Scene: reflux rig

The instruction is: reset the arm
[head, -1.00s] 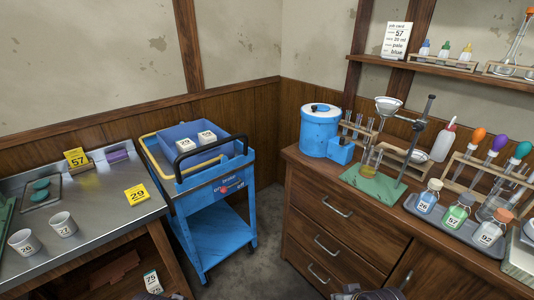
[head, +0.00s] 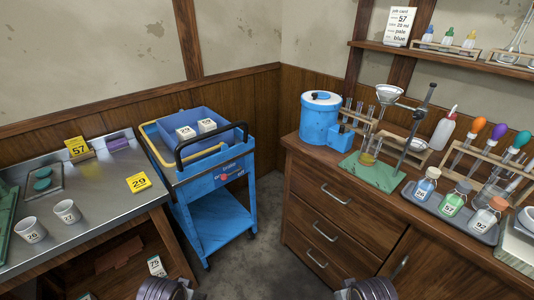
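Two dark ribbed parts of my own arms show at the bottom edge, one left of centre and one right of centre. No gripper fingers show, so I cannot see whether either hand is open or holds anything. The task names no object apart from the arm. Both visible arm parts are in front of the furniture, low in the picture, over the floor between the metal bench (head: 95,205) and the wooden cabinet (head: 335,195).
A blue cart (head: 225,215) with a blue bin (head: 190,118) stands between bench and cabinet. Cups (head: 31,230) stand on the bench. A burette-type stand (head: 418,125), tube racks and bottles (head: 453,198) crowd the cabinet top. Bare floor (head: 262,250) lies right of the cart.

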